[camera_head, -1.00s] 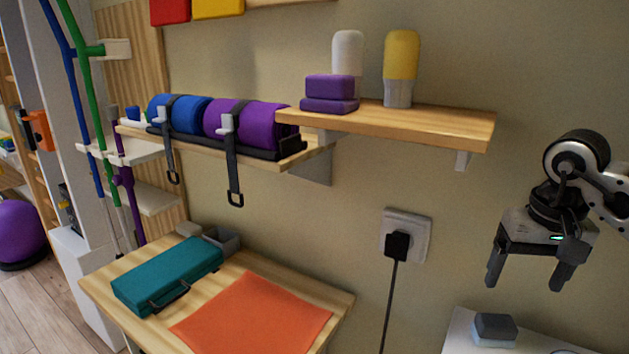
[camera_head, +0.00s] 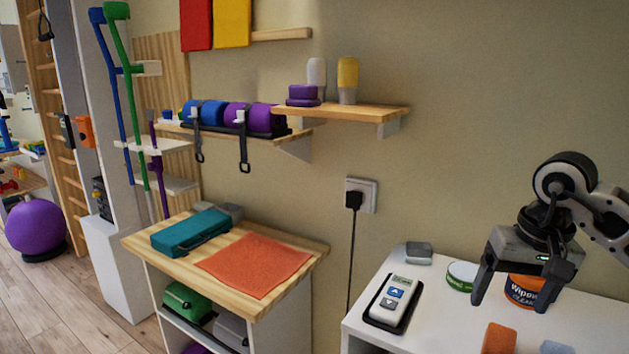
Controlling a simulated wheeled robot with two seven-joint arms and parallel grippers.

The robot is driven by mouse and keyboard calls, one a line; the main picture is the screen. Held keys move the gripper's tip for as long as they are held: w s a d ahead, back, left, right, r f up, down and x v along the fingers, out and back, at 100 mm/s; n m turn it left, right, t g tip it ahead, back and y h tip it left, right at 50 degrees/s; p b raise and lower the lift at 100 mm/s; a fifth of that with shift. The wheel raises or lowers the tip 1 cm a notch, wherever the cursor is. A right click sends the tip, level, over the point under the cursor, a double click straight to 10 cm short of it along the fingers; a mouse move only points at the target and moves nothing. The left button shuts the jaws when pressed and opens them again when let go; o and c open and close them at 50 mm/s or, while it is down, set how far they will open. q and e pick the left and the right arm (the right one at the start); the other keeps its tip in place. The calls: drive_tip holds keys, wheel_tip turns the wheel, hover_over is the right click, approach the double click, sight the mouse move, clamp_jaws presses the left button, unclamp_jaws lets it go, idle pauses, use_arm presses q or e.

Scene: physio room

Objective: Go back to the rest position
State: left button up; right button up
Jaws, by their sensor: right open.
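My right gripper (camera_head: 521,294) comes in from the right, with its fingers apart and nothing between them. It hangs pointing down in front of the white table (camera_head: 436,308), and its fingers overlap an orange wipes tub (camera_head: 522,290) in the picture. I cannot tell its exact height above the table. My left gripper is not in view.
The white table carries a remote in a black tray (camera_head: 392,303), a grey block (camera_head: 419,253), a round tin (camera_head: 461,275) and an orange block (camera_head: 498,338). A wooden cabinet (camera_head: 297,250) holds a teal case (camera_head: 191,232) and an orange cloth. Wall shelves (camera_head: 389,112) stand above.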

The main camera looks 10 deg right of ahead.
drive_tip(key=a+f+m+g+y, duration=0.1)
drive_tip(key=a+f+m+y, duration=0.15)
drive_tip(key=a+y, duration=0.45)
drive_tip(key=a+f+m+y, duration=0.2)
drive_tip(key=a+f, duration=0.2)
drive_tip(key=a, duration=0.8)
drive_tip(key=s+a+r+m+t+y, duration=0.1)
drive_tip(key=a+r+m+t+y, duration=0.15)
drive_tip(key=a+m+y, duration=0.45)
drive_tip(key=s+a+r+m+t+y, duration=0.1)
drive_tip(key=a+m+t+y, duration=0.15)
drive_tip(key=m, duration=0.75)
drive_tip(key=w+d+f+m+t+h, duration=0.1)
drive_tip(key=d+f+m+t+h, duration=0.35)
drive_tip(key=m, duration=1.05)
drive_tip(key=d+f+m+t+h, duration=0.2)
drive_tip(key=f+m+t+h, duration=0.5)
drive_tip(key=m, duration=0.9)
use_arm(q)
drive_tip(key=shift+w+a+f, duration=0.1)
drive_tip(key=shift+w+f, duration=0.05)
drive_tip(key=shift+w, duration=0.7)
use_arm(e)
drive_tip(key=s+d+f+m+g+h, duration=0.1)
drive_tip(key=s+f+m+g+h, duration=0.3)
drive_tip(key=s+f+m, duration=0.6)
wheel_tip(320, 180, down, 4)
drive_tip(key=m+g, duration=0.2)
drive_tip(key=m, duration=0.1)
drive_tip(key=shift+s, duration=0.25)
